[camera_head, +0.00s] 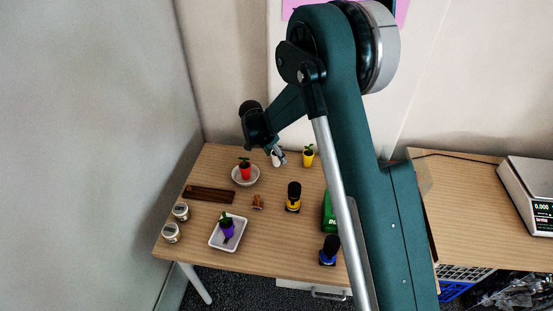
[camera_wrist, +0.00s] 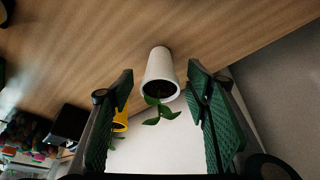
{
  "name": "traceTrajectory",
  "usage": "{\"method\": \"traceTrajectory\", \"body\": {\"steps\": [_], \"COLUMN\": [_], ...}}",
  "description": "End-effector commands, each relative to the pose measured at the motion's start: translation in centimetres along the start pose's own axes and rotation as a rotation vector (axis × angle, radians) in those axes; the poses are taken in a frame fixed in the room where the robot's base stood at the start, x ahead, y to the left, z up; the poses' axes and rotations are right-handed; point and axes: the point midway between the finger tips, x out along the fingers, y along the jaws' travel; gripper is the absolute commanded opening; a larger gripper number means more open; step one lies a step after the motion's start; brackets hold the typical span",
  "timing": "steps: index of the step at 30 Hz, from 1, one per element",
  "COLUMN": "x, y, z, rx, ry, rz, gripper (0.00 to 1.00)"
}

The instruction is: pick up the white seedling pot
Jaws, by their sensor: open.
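The white seedling pot (camera_wrist: 160,72) stands on the wooden table in the wrist view, with green leaves showing at its rim. My gripper (camera_wrist: 163,85) is open, with one green-padded finger on each side of the pot's position in the picture. I cannot tell whether the fingers are level with it, and no contact shows. In the head view the white pot (camera_head: 276,160) is a small pale shape at the table's back, partly hidden by my gripper (camera_head: 281,155).
A yellow seedling pot (camera_head: 308,158) stands just right of the white one. A red pot (camera_head: 245,172) sits in a round dish (camera_head: 236,180) to the left. A purple pot (camera_head: 227,229) is on a white tray (camera_head: 214,240). A wall stands close behind.

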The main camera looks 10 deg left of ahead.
Motion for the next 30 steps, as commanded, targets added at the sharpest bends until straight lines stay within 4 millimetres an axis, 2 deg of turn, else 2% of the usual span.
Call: {"method": "traceTrajectory", "body": {"steps": [8,15,25,30], "x": [0.0,0.0,-0.1,-1.0], "y": [0.0,0.0,0.0,0.0], "z": [0.0,0.0,-0.1,-0.4], "rx": [0.0,0.0,0.0,0.0], "ry": [0.0,0.0,0.0,0.0], "rz": [0.0,0.0,0.0,0.0], "gripper": [0.46,0.17,0.17,0.17]}}
